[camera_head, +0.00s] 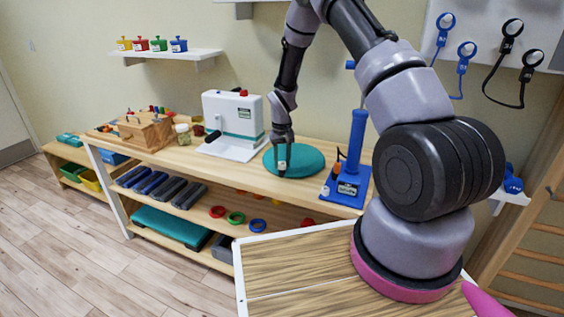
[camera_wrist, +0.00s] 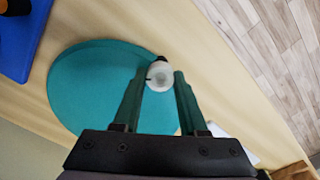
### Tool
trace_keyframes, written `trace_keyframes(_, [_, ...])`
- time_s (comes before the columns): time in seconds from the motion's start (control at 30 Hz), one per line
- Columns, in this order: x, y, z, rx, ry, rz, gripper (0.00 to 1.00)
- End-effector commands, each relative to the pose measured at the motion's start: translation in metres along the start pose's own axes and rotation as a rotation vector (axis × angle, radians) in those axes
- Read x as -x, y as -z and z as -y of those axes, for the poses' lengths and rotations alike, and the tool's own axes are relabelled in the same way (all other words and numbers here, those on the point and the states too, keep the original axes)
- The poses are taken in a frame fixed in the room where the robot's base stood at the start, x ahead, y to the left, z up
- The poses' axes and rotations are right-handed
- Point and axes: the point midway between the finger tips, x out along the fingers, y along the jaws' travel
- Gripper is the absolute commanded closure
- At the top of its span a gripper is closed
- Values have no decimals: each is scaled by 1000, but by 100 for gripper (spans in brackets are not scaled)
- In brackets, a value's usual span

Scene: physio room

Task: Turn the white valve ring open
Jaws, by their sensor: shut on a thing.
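The white valve ring (camera_wrist: 159,77) is small and round and sits at the edge of a round teal cushion (camera_wrist: 85,85) in the wrist view. My gripper (camera_wrist: 161,74) has one finger on each side of the ring and is shut on it. A small dark part shows just beyond the ring. In the head view, my gripper (camera_head: 282,158) points down over the teal cushion (camera_head: 308,160), and a small white spot shows by its fingertips. The fingers partly hide the ring there.
The cushion lies on a wooden bench (camera_head: 237,172). A white device (camera_head: 232,122) stands to its left and a blue pump-like stand (camera_head: 348,175) to its right. A wooden box (camera_head: 147,131) is farther left. Bare bench top shows in front of the cushion.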

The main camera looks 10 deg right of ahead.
Motion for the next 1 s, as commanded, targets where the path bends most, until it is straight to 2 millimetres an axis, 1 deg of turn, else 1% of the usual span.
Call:
trace_keyframes(0.2, [1,1,-1,136,0,-2,100])
trace_keyframes(0.4, [1,1,0,213,0,-2,100])
trace_keyframes(0.6, [1,1,0,246,0,-2,100])
trace_keyframes(1.0, [1,1,0,251,0,-2,100])
